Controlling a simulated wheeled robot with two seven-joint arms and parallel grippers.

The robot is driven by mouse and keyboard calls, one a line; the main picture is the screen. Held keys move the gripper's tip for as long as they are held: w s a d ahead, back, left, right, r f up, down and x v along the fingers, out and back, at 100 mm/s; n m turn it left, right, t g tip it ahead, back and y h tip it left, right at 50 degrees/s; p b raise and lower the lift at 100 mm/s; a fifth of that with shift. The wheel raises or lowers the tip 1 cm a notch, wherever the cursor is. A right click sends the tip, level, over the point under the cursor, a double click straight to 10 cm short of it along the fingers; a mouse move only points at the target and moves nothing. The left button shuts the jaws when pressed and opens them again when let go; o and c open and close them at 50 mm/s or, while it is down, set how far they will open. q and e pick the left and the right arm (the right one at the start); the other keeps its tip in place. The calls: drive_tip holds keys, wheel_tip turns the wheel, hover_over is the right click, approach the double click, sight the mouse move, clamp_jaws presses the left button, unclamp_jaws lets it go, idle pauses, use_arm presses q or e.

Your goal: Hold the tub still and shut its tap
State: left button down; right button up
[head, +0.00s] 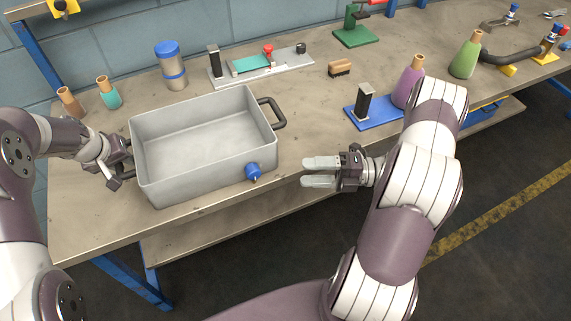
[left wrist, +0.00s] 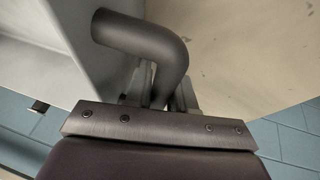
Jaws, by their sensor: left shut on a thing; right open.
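The grey rectangular tub (head: 205,176) stands upright and empty on the bench at left centre. Its blue tap (head: 253,172) sticks out low on the front wall, near the right corner. My left gripper (head: 122,168) is shut on the tub's left handle. That dark, bent handle (left wrist: 150,42) shows in the left wrist view, with the fingers around it. My right gripper (head: 325,172) is open and empty, to the right of the tap and apart from it, by the bench's front edge. The tub's dark right handle (head: 275,112) is free.
On the bench (head: 320,115), bottles (head: 110,92) and a blue-lidded jar (head: 170,65) stand behind the tub. A fixture (head: 260,68), a brush (head: 340,68) and a blue stand (head: 375,111) lie farther right. The bench top between tub and blue stand is clear.

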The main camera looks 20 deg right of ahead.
use_arm(q)
drive_tip(key=c, duration=0.9)
unclamp_jaws()
drive_tip(key=shift+r, duration=0.1)
